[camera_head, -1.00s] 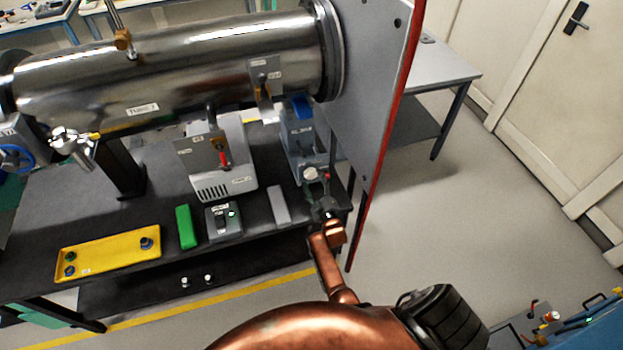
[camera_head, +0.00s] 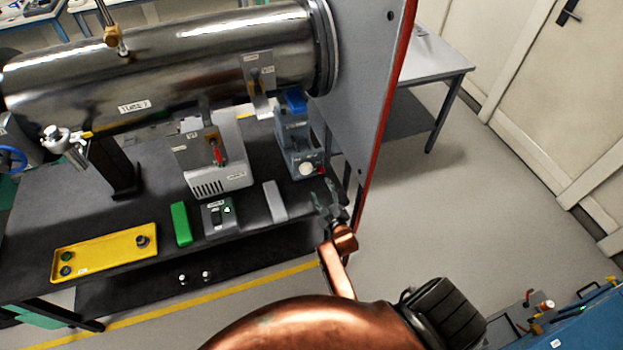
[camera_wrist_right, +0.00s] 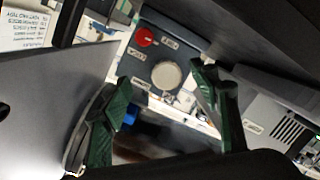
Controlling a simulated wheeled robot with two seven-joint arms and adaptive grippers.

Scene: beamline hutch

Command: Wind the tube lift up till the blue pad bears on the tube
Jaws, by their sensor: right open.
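The tube lift (camera_head: 299,145) is a grey-blue unit on the black bench under the right end of the steel tube (camera_head: 170,72). Its blue pad (camera_head: 295,101) is at the top, close below the tube; I cannot tell whether they touch. A pale round knob (camera_head: 306,169) is on its front, with a red button (camera_head: 320,171) beside it. In the right wrist view the knob (camera_wrist_right: 167,75) and red button (camera_wrist_right: 144,37) lie ahead between my fingers. My right gripper (camera_head: 325,188) is open and empty, just in front of the knob and apart from it. My left gripper is out of view.
A grey upright panel with a red edge (camera_head: 383,115) stands close to the right of the lift. A grey box with a red-handled switch (camera_head: 216,155) is to its left. A grey block (camera_head: 275,201), green block (camera_head: 181,224) and yellow tray (camera_head: 105,255) lie along the bench front.

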